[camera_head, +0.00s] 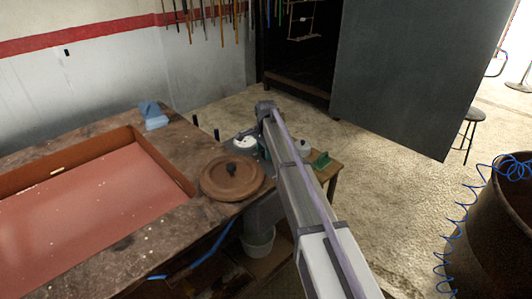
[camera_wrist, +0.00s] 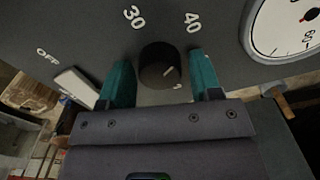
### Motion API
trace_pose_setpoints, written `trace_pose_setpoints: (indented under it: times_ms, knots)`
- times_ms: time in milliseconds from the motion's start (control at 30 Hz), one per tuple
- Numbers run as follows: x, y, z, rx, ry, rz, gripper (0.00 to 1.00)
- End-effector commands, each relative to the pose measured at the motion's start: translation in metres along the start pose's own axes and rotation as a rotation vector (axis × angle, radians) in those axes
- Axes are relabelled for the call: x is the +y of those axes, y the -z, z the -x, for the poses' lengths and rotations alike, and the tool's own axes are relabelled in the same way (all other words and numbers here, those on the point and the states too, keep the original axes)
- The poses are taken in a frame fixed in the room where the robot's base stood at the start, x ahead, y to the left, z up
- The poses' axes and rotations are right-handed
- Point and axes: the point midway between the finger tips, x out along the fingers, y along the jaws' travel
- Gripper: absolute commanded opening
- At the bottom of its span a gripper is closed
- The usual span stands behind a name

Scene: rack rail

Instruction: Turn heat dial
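The heat dial (camera_wrist: 160,66) is a round black knob with a small pale mark, on a dark grey panel in the wrist view. The numbers 30 and 40 are printed above it. My gripper (camera_wrist: 160,78) has two teal fingers, one on each side of the dial. Gaps show between the fingers and the knob, so it looks open and not clamped. In the head view my arm reaches over the far end of the bench and hides the dial and most of the gripper.
A white switch-like tab (camera_wrist: 75,88) beside OFF lies left of the fingers. A round gauge (camera_wrist: 287,30) is at upper right. In the head view, a brown lid (camera_head: 232,176) sits on the bench (camera_head: 180,135), and a green object (camera_head: 321,160) stands right of my arm.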

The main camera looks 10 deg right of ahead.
Motion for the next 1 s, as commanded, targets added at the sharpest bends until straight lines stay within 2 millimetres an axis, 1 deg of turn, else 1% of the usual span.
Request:
trace_pose_setpoints:
  times_ms: [33,300,400,567,767,1000]
  knots:
    - [0.0000,0.0000,0.0000,0.000,0.000,0.000,0.53]
    - [0.0000,0.0000,-0.0001,0.000,0.000,0.000,0.28]
    - [0.0000,0.0000,-0.0001,0.000,0.000,0.000,0.20]
    - [0.0001,0.0000,-0.0001,0.000,0.000,0.007,0.20]
    - [0.0001,0.0000,-0.0002,0.000,0.000,0.055,0.20]
    - [0.0001,0.0000,-0.0002,0.000,0.000,0.201,0.20]
